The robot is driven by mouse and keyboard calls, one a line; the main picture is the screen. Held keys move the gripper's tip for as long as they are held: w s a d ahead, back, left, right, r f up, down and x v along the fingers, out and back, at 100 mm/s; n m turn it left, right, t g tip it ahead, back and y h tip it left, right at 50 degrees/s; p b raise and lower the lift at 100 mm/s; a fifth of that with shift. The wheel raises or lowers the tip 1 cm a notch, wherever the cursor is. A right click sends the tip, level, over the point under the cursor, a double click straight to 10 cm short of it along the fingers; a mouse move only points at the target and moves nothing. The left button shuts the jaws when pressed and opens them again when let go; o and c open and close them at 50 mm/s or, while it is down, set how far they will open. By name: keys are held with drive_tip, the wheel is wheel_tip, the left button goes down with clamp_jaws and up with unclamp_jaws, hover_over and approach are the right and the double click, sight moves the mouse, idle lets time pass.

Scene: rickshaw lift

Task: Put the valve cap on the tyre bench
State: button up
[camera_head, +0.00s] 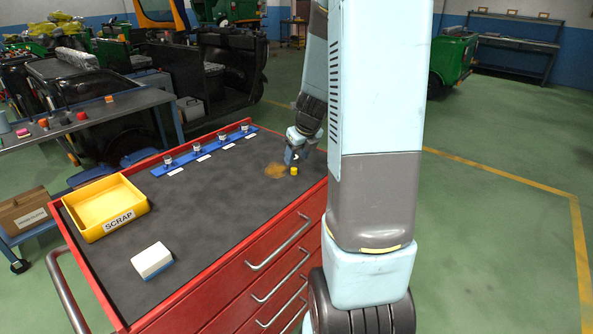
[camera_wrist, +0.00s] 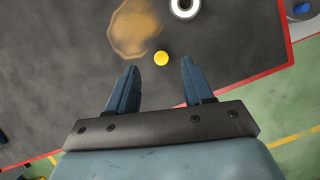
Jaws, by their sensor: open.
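A small yellow round piece, which looks like the valve cap (camera_head: 294,171), stands on the dark top of the red tool cabinet near its right end. It also shows in the wrist view (camera_wrist: 161,58), just beyond and between my fingertips. My gripper (camera_head: 291,158) is above the cabinet top close to the cap, open with nothing between its fingers. The wrist view shows both fingers (camera_wrist: 159,72) spread apart. A grey bench (camera_head: 105,113) at the left, with small coloured pieces on it, may be the tyre bench; I see no label on it.
A brown stain (camera_wrist: 135,28) lies beside the cap. A white ring-shaped thing (camera_wrist: 185,9) is beyond it. The cabinet also bears a blue strip with several small posts (camera_head: 200,154), a yellow SCRAP tray (camera_head: 118,222) and a white-and-blue block (camera_head: 152,260). Its middle is clear.

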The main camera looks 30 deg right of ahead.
sight(293, 168)
drive_tip(key=shift+x, duration=2.6)
drive_tip(key=shift+s+d+f, duration=0.1)
drive_tip(key=shift+s, duration=0.05)
drive_tip(key=c, duration=0.9)
drive_tip(key=shift+c, duration=0.2)
drive_tip(key=shift+r, duration=0.35)
wheel_tip(293, 168, up, 2)
drive_tip(key=shift+r, duration=0.1)
drive_tip(key=s+r, duration=1)
drive_tip(key=s, duration=0.4)
